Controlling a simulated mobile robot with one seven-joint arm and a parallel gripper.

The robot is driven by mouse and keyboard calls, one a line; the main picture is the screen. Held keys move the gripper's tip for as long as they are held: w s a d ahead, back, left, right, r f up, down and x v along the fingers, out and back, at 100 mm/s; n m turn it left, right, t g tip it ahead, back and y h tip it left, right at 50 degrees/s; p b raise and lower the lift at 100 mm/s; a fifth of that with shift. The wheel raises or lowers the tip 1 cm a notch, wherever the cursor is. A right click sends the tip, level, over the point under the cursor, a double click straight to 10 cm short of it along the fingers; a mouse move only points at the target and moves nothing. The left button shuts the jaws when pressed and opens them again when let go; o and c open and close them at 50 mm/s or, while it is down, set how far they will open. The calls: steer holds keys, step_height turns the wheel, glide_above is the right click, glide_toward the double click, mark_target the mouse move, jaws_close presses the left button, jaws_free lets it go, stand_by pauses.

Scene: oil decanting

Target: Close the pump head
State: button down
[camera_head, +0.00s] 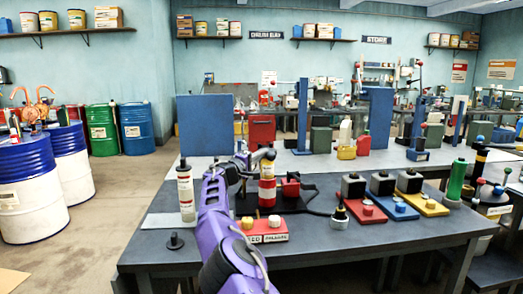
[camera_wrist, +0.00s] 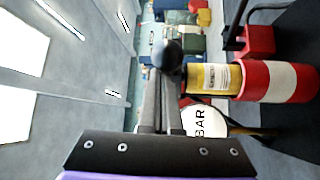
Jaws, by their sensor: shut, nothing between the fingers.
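A pump-like upright cylinder with red, white and yellow bands (camera_head: 267,190) stands on the dark bench, just right of my gripper. In the wrist view the same cylinder (camera_wrist: 275,82) lies sideways across the right, its yellow labelled part toward the fingers. A black ball knob (camera_wrist: 167,56) shows at my fingertips; a similar dark knob (camera_head: 270,154) tops the cylinder in the head view. My gripper (camera_wrist: 160,98) is shut and empty, its fingers beside or against the knob; contact cannot be told. Part of a white gauge marked BAR (camera_wrist: 197,120) shows behind the fingers. In the head view my gripper (camera_head: 241,160) is small and partly hidden.
A red box (camera_head: 290,188) stands close right of the cylinder. A white bottle (camera_head: 186,193) stands left, and a red base with two knobs (camera_head: 263,230) in front. Red, blue and yellow pedal-like units (camera_head: 382,190) fill the right. The bench's front left is mostly clear.

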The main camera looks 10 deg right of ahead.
steer(key=shift+f, duration=0.5)
stand_by(0.3)
